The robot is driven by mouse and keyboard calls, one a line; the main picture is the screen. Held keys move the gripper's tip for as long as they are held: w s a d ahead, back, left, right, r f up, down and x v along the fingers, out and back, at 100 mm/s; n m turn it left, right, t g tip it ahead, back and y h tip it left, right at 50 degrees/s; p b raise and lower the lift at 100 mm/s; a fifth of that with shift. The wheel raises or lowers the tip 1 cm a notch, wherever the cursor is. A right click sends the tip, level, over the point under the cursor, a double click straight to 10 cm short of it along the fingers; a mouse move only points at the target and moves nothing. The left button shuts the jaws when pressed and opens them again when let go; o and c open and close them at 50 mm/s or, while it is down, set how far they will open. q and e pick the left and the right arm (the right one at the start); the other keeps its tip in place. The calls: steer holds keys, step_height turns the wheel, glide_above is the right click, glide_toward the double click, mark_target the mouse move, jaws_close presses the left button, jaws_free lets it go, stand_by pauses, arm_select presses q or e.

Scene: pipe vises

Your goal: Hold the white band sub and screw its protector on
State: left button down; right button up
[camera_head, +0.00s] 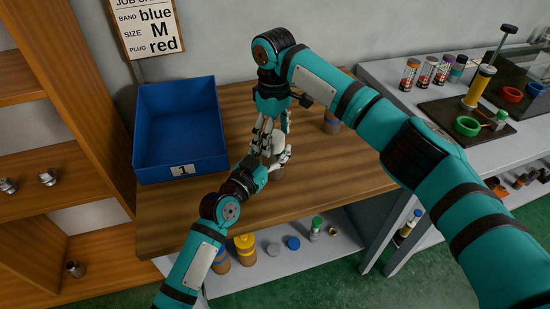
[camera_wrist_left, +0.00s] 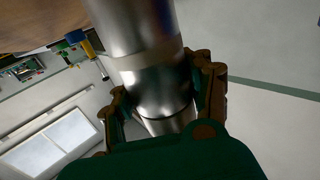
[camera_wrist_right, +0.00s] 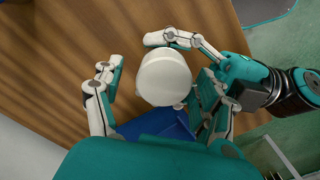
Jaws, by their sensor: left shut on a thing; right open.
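The sub is a shiny metal cylinder (camera_wrist_left: 150,90) with a pale band (camera_wrist_left: 150,56), seen close up in the left wrist view. My left gripper (camera_wrist_left: 165,112) is shut around it; this gripper also shows in the head view (camera_head: 276,160). In the right wrist view a white round protector (camera_wrist_right: 163,78) faces the camera and hides the sub behind it. My right gripper (camera_wrist_right: 155,98) is open, with its fingers on either side of the protector and a gap visible at the left finger. I cannot tell how far the protector is screwed on.
A blue bin (camera_head: 180,88) marked 1 stands at the table's back left. A banded cylinder (camera_head: 332,122) stands on the table (camera_head: 200,212) beyond my right arm. The shelf below (camera_head: 285,262) holds several caps and cylinders. The front of the table is mostly clear.

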steer(key=shift+r, duration=2)
steer(key=shift+c, duration=0.3)
step_height(320, 180, up, 4)
steer(key=shift+s+a+f+n, duration=0.15)
steer(key=shift+f+n, duration=0.1)
steer(key=shift+n, duration=0.75)
steer(key=shift+f, duration=4.05)
